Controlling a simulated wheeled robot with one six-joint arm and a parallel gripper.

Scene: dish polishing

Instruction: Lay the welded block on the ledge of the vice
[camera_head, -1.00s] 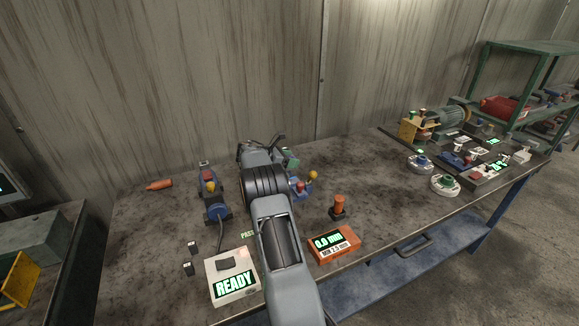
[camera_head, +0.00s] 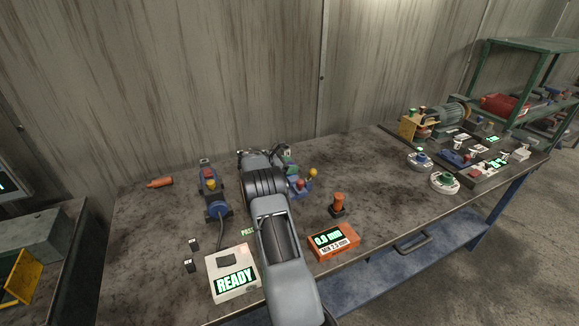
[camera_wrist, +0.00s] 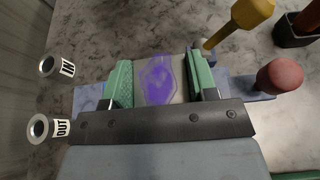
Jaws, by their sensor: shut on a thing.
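The welded block (camera_wrist: 163,88), pale with a purple heat-stained patch, sits between the green fingers of my gripper (camera_wrist: 160,72) in the wrist view. My gripper is shut on it. The blue vice (camera_wrist: 258,108) shows behind and to both sides of the fingers, with a red ball and a yellow handle at its right. In the head view the vice (camera_head: 302,188) is partly hidden by my arm, and my gripper (camera_head: 290,168) is over its back left part. The ledge is hidden behind block and gripper, so I cannot tell whether the block touches it.
A blue device (camera_head: 212,190) with a cable stands left of my arm. A white READY box (camera_head: 233,273), an orange gauge (camera_head: 334,241) and an orange-topped post (camera_head: 338,204) stand nearby. An orange bottle-shaped thing (camera_head: 159,183) lies at the back left. The bench between vice and right-hand fixtures is mostly clear.

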